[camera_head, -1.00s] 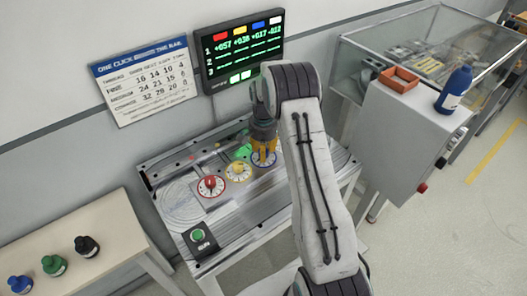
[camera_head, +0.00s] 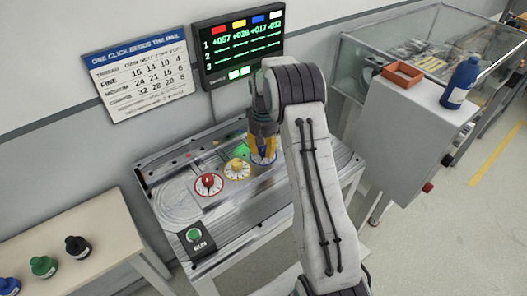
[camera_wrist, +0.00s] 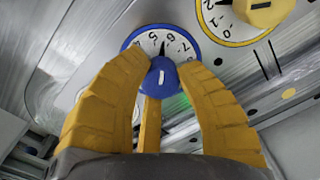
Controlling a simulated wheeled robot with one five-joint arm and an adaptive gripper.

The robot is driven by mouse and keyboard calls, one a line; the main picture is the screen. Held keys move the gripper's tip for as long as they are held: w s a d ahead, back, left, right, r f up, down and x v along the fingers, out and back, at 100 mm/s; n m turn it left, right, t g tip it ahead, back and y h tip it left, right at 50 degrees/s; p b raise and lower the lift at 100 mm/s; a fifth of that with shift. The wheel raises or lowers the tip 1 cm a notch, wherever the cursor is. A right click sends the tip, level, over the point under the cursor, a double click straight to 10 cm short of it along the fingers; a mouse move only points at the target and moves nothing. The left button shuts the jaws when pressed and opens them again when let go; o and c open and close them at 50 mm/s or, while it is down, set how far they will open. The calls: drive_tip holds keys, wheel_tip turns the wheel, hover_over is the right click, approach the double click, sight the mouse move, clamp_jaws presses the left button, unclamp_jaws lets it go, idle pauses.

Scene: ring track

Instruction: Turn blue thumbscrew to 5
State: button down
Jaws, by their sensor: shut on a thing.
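The blue thumbscrew (camera_wrist: 161,80) shows in the wrist view at the centre of a white dial with a blue rim (camera_wrist: 133,42). The yellow fingers of my gripper (camera_wrist: 163,66) are shut around it, with tips close to the dial face. The knob has a short white line on it. A black pointer mark and digits including 5 and 7 show above the knob; the lower dial is hidden by knob and fingers. In the head view my gripper (camera_head: 263,150) points down over the blue-rimmed dial (camera_head: 264,161), mostly hiding the thumbscrew.
The yellow (camera_head: 237,168) and red (camera_head: 208,184) dials sit to the left on the metal plate. A green RUN button (camera_head: 194,235) is at its front. The display (camera_head: 240,47) hangs behind, near my arm. A grey cabinet (camera_head: 405,125) stands to the right.

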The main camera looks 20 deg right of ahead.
sight(263, 148)
drive_tip(key=shift+s+f+n+b, duration=0.1)
drive_tip(key=shift+n+b, duration=0.1)
drive_tip(key=shift+n, duration=0.6)
drive_tip(key=shift+s+f+n+b, duration=0.1)
drive_tip(key=shift+n+b, duration=0.1)
drive_tip(key=shift+n, duration=0.9)
drive_tip(key=c, duration=0.8)
unclamp_jaws()
drive_tip(key=shift+w+r, duration=0.1)
drive_tip(key=shift+c, duration=0.2)
wheel_tip(263, 148, up, 12)
